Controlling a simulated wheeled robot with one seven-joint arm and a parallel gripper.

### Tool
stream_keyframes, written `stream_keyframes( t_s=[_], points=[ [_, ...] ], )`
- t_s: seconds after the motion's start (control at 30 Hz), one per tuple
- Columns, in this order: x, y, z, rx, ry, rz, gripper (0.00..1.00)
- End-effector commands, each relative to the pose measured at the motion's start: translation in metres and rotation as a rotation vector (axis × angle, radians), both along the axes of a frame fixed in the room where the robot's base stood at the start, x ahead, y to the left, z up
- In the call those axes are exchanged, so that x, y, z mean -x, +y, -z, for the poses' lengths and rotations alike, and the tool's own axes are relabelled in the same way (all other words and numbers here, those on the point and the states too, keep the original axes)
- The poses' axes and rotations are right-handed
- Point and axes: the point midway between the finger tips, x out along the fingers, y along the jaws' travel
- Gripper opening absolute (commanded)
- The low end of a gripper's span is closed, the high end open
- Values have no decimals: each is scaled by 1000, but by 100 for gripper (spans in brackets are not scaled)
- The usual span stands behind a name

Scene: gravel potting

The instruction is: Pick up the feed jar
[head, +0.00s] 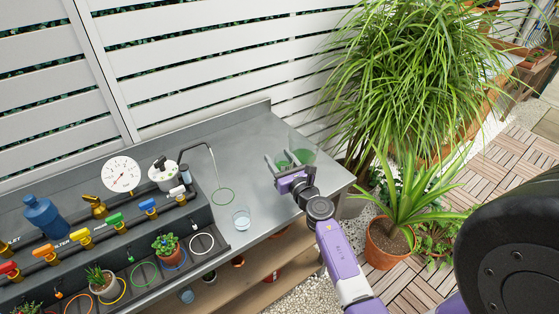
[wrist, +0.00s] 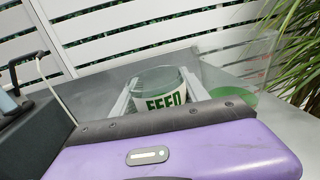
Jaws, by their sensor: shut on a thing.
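The feed jar (wrist: 160,80) is a clear jar with a white label reading FEED in green, seen in the wrist view. It stands between the two pale fingers of my gripper (wrist: 159,92), which is shut on it. In the head view my gripper (head: 284,162) is at the right end of the grey bench, with the greenish jar (head: 282,164) between its fingers. My gripper hides the jar's lower part, so I cannot tell whether its base touches the bench.
A clear-walled holder with a green base (head: 304,156) is close to the jar's right. A glass of clear liquid (head: 241,219) stands on the bench (head: 240,160). Colored valves, a gauge (head: 120,174) and a thin spout line the left. A large grassy plant (head: 400,80) is at right.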

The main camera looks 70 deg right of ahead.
Motion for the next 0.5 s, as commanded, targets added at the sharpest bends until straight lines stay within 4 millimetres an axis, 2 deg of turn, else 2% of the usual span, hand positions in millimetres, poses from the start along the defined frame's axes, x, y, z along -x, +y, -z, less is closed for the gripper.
stream_keyframes(
  t_s=[0.03,0.5],
  points=[
    [0,0,-13,2,1,0,0],
    [0,0,-70,2,-1,0,0]
  ],
)
